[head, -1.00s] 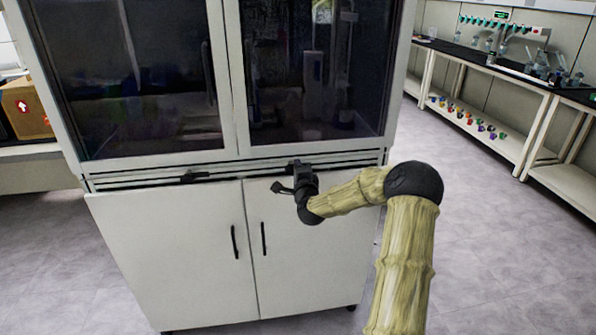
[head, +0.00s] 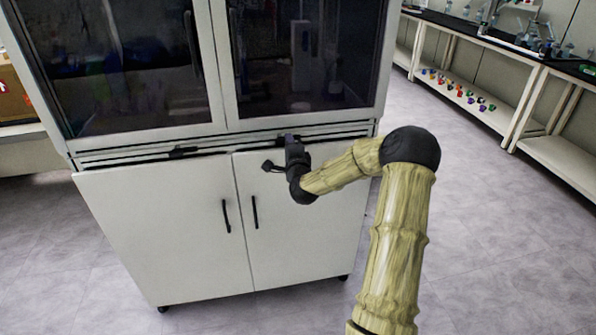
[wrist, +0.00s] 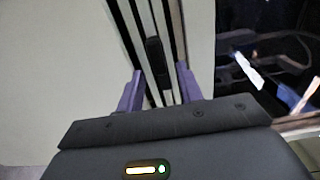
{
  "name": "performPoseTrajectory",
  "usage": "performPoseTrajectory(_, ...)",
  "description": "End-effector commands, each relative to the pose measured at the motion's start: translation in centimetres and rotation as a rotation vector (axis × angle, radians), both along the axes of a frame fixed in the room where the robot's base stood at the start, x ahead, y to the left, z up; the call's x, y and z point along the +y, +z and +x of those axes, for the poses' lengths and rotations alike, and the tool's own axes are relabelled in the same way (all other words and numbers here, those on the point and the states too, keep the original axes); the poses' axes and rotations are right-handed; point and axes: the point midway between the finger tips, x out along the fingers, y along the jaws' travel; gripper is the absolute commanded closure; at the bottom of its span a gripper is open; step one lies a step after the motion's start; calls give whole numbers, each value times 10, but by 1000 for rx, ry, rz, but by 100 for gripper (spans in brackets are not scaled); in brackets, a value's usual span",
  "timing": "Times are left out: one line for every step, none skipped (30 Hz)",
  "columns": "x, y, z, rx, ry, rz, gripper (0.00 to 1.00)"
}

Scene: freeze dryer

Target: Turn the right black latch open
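The right black latch (wrist: 154,62) is a dark elongated piece on the metal rail strip of the cabinet. In the wrist view it lies between my two purple fingers. My gripper (wrist: 158,88) is open, one finger on each side of the latch, and a gap to the fingers seems to show. In the head view my gripper (head: 289,137) is at the rail under the right glass door and hides most of this latch. The left black latch (head: 184,151) sits on the same rail, further left, apart from my gripper.
The cabinet's dark glass doors (head: 305,60) are above the rail, and white lower doors (head: 165,225) with black handles are below. A lab bench (head: 490,42) with glassware stands at the right. The grey floor (head: 490,215) between them is clear.

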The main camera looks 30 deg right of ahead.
Motion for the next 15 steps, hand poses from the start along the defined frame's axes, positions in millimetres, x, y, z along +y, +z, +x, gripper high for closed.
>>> performPoseTrajectory(2, -1, -8, 2, 0, 0, 64)
performPoseTrajectory(3, -1, -13, 2, 0, 0, 64)
performPoseTrajectory(5, 0, -19, 1, 0, -1, 64)
performPoseTrajectory(6, -1, -23, 2, 0, 0, 64)
performPoseTrajectory(8, -1, -28, 2, 0, 0, 64)
performPoseTrajectory(9, -1, -34, 2, 0, 0, 64)
performPoseTrajectory(11, 0, -39, 1, 0, -1, 64)
performPoseTrajectory(12, -1, -43, 2, 0, 1, 64)
performPoseTrajectory(14, -1, -50, 2, 0, 1, 64)
performPoseTrajectory(16, -1, -54, 2, 0, 1, 64)
performPoseTrajectory(17, -1, -59, 2, 0, 1, 64)
performPoseTrajectory(18, -1, -65, 2, 0, 0, 64)
performPoseTrajectory(20, -1, -70, 2, 0, 0, 64)
performPoseTrajectory(21, -1, -75, 2, 0, 0, 64)
performPoseTrajectory(23, -1, -81, 2, 0, 0, 64)
